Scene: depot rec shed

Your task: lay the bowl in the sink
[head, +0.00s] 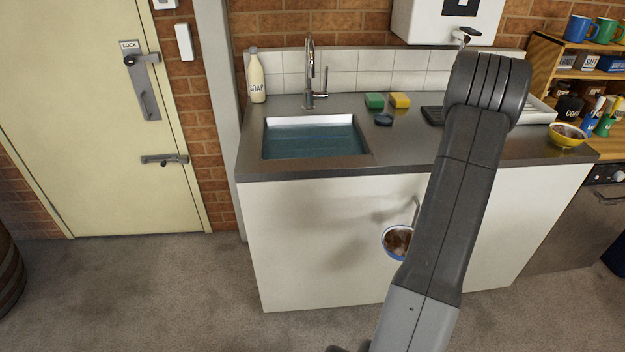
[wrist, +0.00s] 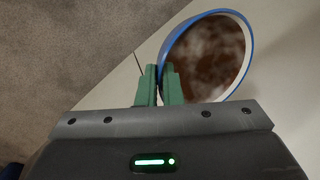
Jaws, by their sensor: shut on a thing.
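The bowl (head: 386,248) has a blue rim, a pale inner wall and a brown, blotchy inside. In the head view it is in front of the white cabinet, below the counter edge, partly behind my arm. In the wrist view the bowl (wrist: 247,50) fills the upper right. My gripper (wrist: 161,73) is shut on its rim at the left side, with green fingers. In the head view my arm hides most of the gripper. The sink (head: 367,153) is set in the counter to the upper left of the bowl, with bluish water in it.
A tap (head: 310,75) stands behind the sink, with a soap bottle (head: 257,80) to its left. A green sponge (head: 374,100), a yellow sponge (head: 399,100) and a small dark item (head: 383,119) lie right of the sink. A yellow bowl (head: 566,142) stands at the counter's right end.

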